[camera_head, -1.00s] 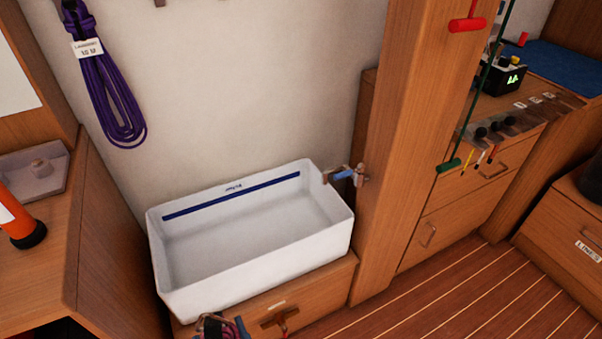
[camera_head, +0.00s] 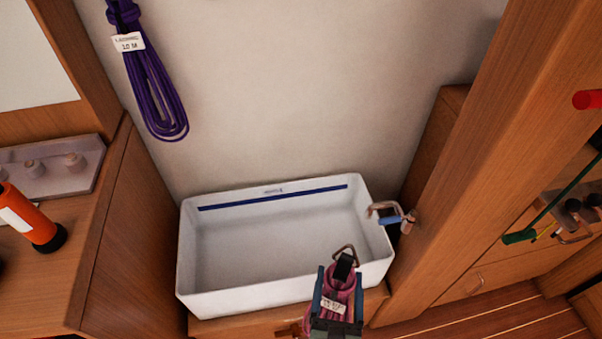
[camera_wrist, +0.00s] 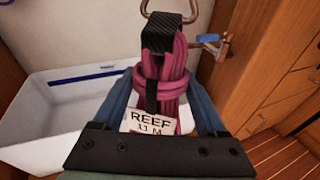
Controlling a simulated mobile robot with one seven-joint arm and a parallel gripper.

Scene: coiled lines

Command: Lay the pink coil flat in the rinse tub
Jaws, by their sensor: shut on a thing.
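The pink coil (camera_head: 342,287) hangs in a bundle with a black band, a metal ring at its top and a white tag. In the wrist view the pink coil (camera_wrist: 170,75) fills the middle, and its tag reads "REEF 11 M". My gripper (camera_head: 336,290) is shut on the coil, with its blue-grey fingers on either side. The white rinse tub (camera_head: 225,297) is empty, with a blue stripe on its inner back wall. The gripper and coil show in front of the tub's front right wall; the tub also shows in the wrist view (camera_wrist: 50,128).
A tap with a blue handle (camera_head: 392,219) juts over the tub's right end. A wooden post (camera_head: 450,180) stands right of it. A purple coil (camera_head: 152,90) hangs on the wall above. A wooden counter with an orange flashlight (camera_head: 30,218) is at left.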

